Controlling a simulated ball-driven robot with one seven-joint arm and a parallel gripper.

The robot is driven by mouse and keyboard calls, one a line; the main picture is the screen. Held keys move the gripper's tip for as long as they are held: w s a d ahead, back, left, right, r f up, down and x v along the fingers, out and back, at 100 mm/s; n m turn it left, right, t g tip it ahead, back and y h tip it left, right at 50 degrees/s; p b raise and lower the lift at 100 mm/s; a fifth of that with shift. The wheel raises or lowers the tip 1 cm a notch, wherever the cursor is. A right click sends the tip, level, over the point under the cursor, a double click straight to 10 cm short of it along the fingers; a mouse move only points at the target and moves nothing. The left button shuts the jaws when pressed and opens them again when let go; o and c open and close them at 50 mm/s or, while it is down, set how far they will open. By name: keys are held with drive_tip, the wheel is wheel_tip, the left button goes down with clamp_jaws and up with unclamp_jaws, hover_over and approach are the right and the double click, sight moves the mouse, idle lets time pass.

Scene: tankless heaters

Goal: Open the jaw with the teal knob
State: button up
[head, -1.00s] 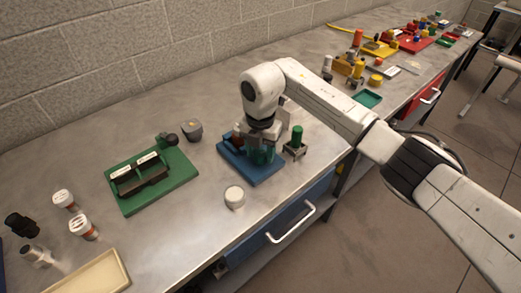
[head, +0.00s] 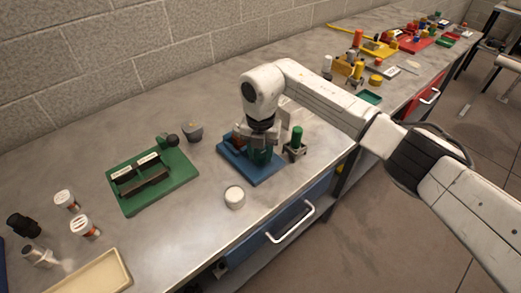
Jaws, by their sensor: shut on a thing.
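A blue base plate (head: 267,174) lies on the metal bench, with a fixture on it that my gripper partly covers. A teal-green knob (head: 260,157) shows under my gripper (head: 259,143). My gripper points down over the plate and is shut on the teal knob. A brownish part (head: 238,142) of the fixture shows left of the fingers. The jaw itself is mostly hidden by my gripper, so I cannot tell how wide it stands.
A green plate with a dark holder (head: 150,180) lies to the left. A white round cap (head: 235,197) sits in front, and a green-topped part in a metal stand (head: 296,143) stands close right. A grey cup (head: 192,131) is behind.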

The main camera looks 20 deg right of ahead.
drive_tip(key=n, duration=0.4)
drive_tip(key=shift+n, duration=0.3)
drive_tip(key=n, duration=0.3)
drive_tip(key=shift+n, duration=0.4)
drive_tip(key=n+b, duration=0.1)
drive_tip(key=n, duration=0.3)
drive_tip(key=shift+w+b, duration=0.1)
drive_tip(key=shift+b, duration=0.2)
drive_tip(key=n+b, duration=0.1)
drive_tip(key=n, duration=0.3)
drive_tip(key=shift+n, duration=0.4)
drive_tip(key=shift+r, duration=0.1)
drive_tip(key=o, duration=1.1)
drive_tip(key=shift+c, duration=0.2)
